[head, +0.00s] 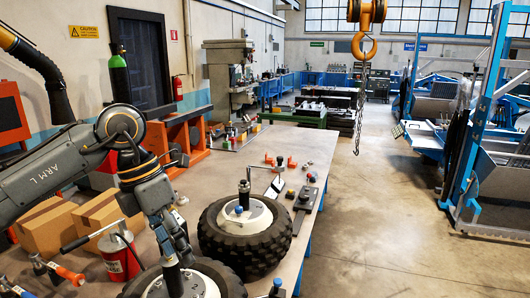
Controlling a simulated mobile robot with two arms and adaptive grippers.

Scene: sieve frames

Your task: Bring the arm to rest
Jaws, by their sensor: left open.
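My left arm (60,170), marked "ARM L", comes in from the left and bends down over the workbench (290,143). My left gripper (173,248) points downward, with its jaws open, over the hub of the near black-tyred wheel (232,279). A dark upright post with a blue band (172,276) stands on that hub, right below or between the fingers. I cannot tell whether they touch it. A second wheel (272,246) lies flat just beyond, to the right, with a similar post (244,191) on its pale hub. My right gripper is out of view.
Cardboard boxes (48,228) and a red canister (121,262) stand left of the gripper. Orange-handled tools (70,276) lie at the near left. Small parts and a dark plate (305,200) lie right of the wheels. A crane hook (365,45) hangs beyond the bench.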

